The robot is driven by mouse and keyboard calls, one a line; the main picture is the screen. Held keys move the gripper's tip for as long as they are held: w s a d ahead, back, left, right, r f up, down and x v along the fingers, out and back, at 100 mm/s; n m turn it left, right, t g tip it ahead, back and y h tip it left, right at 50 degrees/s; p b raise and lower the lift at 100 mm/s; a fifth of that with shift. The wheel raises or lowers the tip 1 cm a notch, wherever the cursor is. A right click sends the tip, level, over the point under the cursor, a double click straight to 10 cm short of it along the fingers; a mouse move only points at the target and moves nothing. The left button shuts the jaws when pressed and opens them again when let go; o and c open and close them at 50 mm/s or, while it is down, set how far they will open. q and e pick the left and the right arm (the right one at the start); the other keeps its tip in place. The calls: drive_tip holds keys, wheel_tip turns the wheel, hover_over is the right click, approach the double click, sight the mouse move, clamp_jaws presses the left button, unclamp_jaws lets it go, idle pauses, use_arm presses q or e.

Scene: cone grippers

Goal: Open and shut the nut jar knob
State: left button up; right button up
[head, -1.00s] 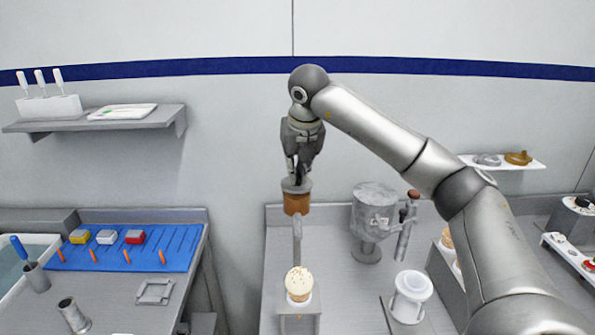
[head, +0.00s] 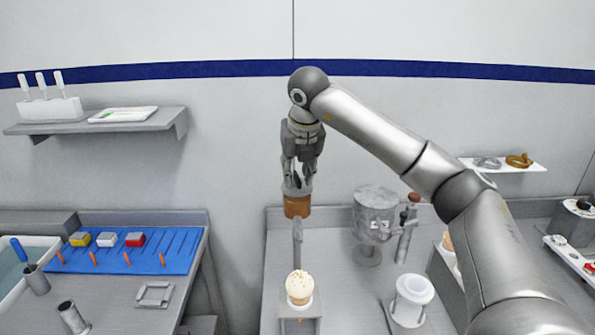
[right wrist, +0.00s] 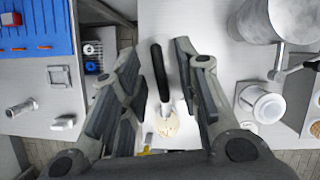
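The nut jar (head: 297,207) is a brown cylinder with a grey top, on a thin grey post at the back of the middle counter. My right gripper (head: 297,182) points down just above it. In the right wrist view, my right gripper (right wrist: 159,85) is open, its fingers on either side of a slim black handle (right wrist: 159,70), probably the knob, with gaps showing. Below the jar, a cone with a pale, speckled scoop (head: 299,284) stands upright in a grey holder (head: 300,322); the scoop also shows in the right wrist view (right wrist: 168,126). My left gripper is out of view.
A grey metal canister (head: 375,207) stands right of the jar, and a white cup-like container (head: 412,294) in front of it. A blue mat (head: 125,248) with small coloured blocks lies on the left counter. A wall shelf (head: 160,119) is at upper left.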

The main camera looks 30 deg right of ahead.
drive_tip(key=v, duration=1.2)
idle(0.3)
